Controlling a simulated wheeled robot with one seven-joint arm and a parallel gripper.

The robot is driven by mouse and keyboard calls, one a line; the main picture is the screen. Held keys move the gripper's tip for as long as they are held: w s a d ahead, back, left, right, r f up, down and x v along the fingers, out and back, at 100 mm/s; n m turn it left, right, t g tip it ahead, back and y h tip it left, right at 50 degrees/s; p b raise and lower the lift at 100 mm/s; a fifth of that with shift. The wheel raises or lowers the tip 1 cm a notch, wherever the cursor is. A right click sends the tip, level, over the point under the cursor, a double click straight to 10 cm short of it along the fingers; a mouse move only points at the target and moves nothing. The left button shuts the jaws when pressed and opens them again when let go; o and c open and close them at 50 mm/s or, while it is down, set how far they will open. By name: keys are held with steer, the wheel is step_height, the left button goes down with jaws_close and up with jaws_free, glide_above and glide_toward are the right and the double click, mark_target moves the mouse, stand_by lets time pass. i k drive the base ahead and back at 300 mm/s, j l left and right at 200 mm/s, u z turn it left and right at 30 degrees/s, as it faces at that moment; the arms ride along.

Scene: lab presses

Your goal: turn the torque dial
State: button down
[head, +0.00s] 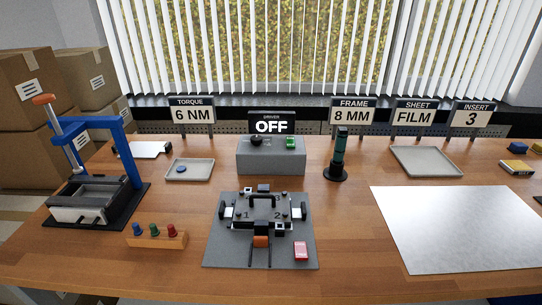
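A grey driver box (271,162) stands at the back middle of the wooden table. On its top left is a round black knob (257,141), which looks like the torque dial; its pointer and markings are too small to read. A green button (290,141) sits at its right. Behind the box, a black driver display (271,126) reads OFF. A torque sign (192,111) reading 6 NM stands to the left. My gripper is not in view.
A grey fixture plate (222,248) lies in front of the box. A blue press (131,155) and a peg block (157,241) are left. A dark signal tower (339,155) stands right of the box. A large pale sheet (455,225) covers the right front.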

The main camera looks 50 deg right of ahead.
mark_target(256, 140)
steer(key=j+z, duration=0.1)
steer(key=z, duration=0.25)
steer(key=i+j+z, duration=0.1)
steer(key=z, duration=0.25)
steer(key=j, duration=0.05)
